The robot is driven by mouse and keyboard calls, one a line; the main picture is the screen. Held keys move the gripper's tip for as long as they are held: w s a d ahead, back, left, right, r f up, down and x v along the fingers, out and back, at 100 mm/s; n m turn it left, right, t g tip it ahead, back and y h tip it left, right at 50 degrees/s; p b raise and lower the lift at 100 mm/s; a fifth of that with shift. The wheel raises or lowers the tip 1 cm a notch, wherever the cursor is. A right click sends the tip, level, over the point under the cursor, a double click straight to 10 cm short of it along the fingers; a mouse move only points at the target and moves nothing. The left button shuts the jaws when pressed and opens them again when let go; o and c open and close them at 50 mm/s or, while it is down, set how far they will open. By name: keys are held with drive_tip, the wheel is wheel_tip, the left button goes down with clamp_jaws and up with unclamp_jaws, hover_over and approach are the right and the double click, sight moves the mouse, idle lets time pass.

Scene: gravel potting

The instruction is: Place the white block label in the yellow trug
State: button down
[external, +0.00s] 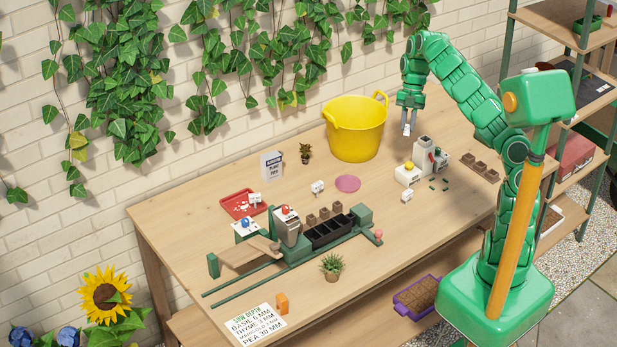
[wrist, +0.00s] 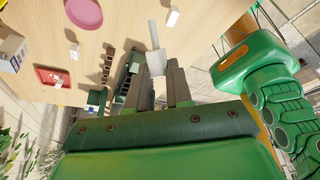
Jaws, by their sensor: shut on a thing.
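My gripper (external: 408,104) is shut on a white block label (external: 407,130), held in the air above the back of the table, right of the yellow trug. In the wrist view the label (wrist: 155,62) sits between my two fingers (wrist: 158,72), with a narrow part sticking out past the tips. The yellow trug (external: 355,130) stands upright on the table near the wall, with its mouth open upward. The label is beside the trug and apart from it.
Other small white labels stand on the table (external: 318,187) (external: 406,196). A pink disc (external: 348,183) lies in front of the trug. A white device (external: 410,175) stands below my gripper. A red tray (external: 240,205) and green rail apparatus (external: 300,255) are at left.

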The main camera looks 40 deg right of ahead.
drive_tip(key=w+r+n+t+h, duration=0.1)
drive_tip(key=w+r+n+t, duration=0.1)
drive_tip(key=w, duration=0.6)
drive_tip(key=w+d+r+n+t+h, duration=0.1)
drive_tip(key=w+r+n+t, duration=0.1)
drive_tip(key=w+n, duration=0.3)
drive_tip(key=w+r+n+t+h, duration=0.1)
drive_tip(key=w+r+n+t, duration=0.1)
drive_tip(key=w, duration=1)
drive_tip(key=shift+d+r+n, duration=0.35)
drive_tip(key=shift+d+n, duration=0.05)
drive_tip(key=shift+n, duration=0.4)
drive_tip(key=shift+w+r, duration=0.1)
drive_tip(key=shift+w, duration=0.1)
wheel_tip(320, 180, down, 16)
drive_tip(key=shift+t, duration=0.3)
drive_tip(key=c, duration=0.9)
unclamp_jaws()
drive_tip(key=shift+c, duration=0.2)
